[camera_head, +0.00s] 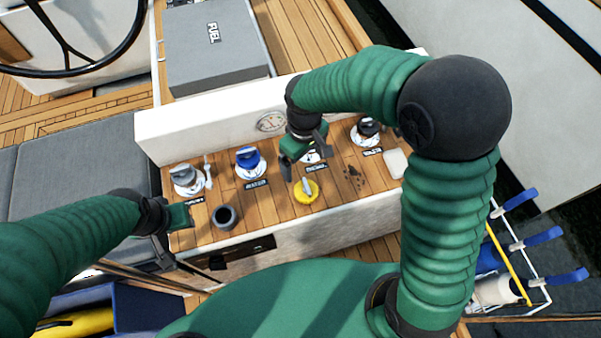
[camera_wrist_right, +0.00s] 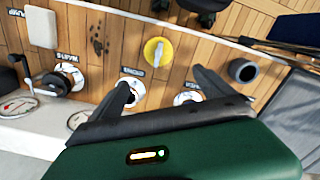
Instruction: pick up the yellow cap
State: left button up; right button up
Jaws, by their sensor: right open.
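The yellow cap (camera_head: 306,191) lies on the wooden deck panel, with a pale grip bar across its top. It also shows in the right wrist view (camera_wrist_right: 158,51), clear of both fingers. My right gripper (camera_head: 306,158) is open and empty, behind the cap and apart from it in the head view. In the wrist view its two spread fingers (camera_wrist_right: 163,82) point towards the cap's side of the panel. My left gripper (camera_head: 176,222) is at the panel's left front edge, well left of the cap; its jaws are not clear.
A blue cap (camera_head: 248,158), a grey cap (camera_head: 184,175) and a black cap (camera_head: 368,127) sit on white fittings. A white fitting (camera_wrist_right: 133,91) is partly behind a right finger. A dark cup (camera_head: 224,216) stands left of the yellow cap. A white raised wall (camera_head: 215,120) runs behind.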

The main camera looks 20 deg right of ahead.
send_over(306, 185)
jog(key=s, duration=0.1)
jog(key=f, duration=0.6)
jog(key=shift+a+b, duration=0.2)
jog(key=shift+b, duration=0.15)
jog(key=f, duration=0.2)
jog(key=w+f, duration=0.1)
jog(key=f, duration=0.2)
jog(key=shift+w, duration=0.1)
jog(key=f, duration=0.4)
jog(key=shift+s+d+f, duration=0.2)
jog(key=shift+s+f, duration=0.05)
jog(key=shift+s, duration=0.1)
pick_arm(q)
jog(key=shift+s+d+f, duration=0.1)
jog(key=shift+s+f, duration=0.3)
jog(key=shift+s, duration=0.15)
pick_arm(e)
jog(key=shift+w+f, duration=0.2)
jog(key=shift+f, duration=0.15)
jog(key=shift+s+r, duration=0.1)
jog(key=c, duration=0.7)
pick_arm(q)
jog(key=shift+s, duration=0.15)
pick_arm(e)
jog(key=c, duration=0.9)
